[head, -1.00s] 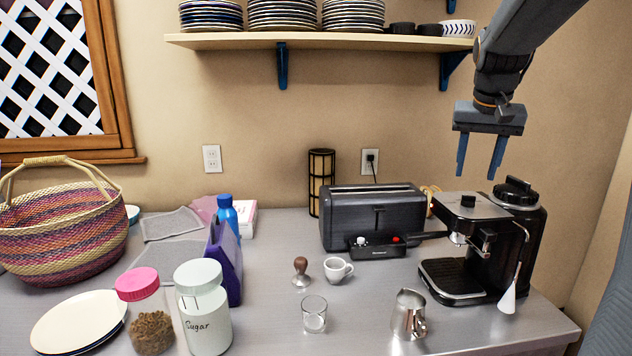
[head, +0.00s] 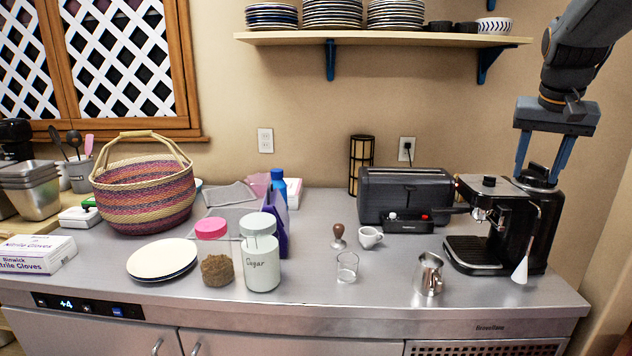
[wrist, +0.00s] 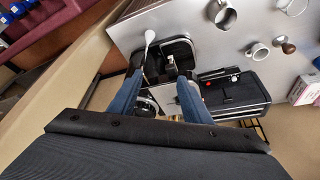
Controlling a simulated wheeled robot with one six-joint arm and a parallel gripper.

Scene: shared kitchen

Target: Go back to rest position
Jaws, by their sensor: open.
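My gripper (head: 541,176) is open and empty, with its blue-grey fingers apart and pointing down. In the head view it hangs at the right, its fingertips overlapping the black coffee grinder (head: 541,205) and the espresso machine (head: 487,228) in the picture. In the wrist view the two fingers (wrist: 156,92) show apart with nothing held between them. The espresso machine (wrist: 180,58) and the toaster (wrist: 236,92) lie below and beyond the fingers there.
The counter holds a metal pitcher (head: 430,272), a white cup (head: 370,237), a tamper (head: 338,237), a glass (head: 347,267) and a sugar jar (head: 261,262). A woven basket (head: 146,196) stands left. A shelf (head: 400,40) with plates hangs behind. The counter's front strip is clear.

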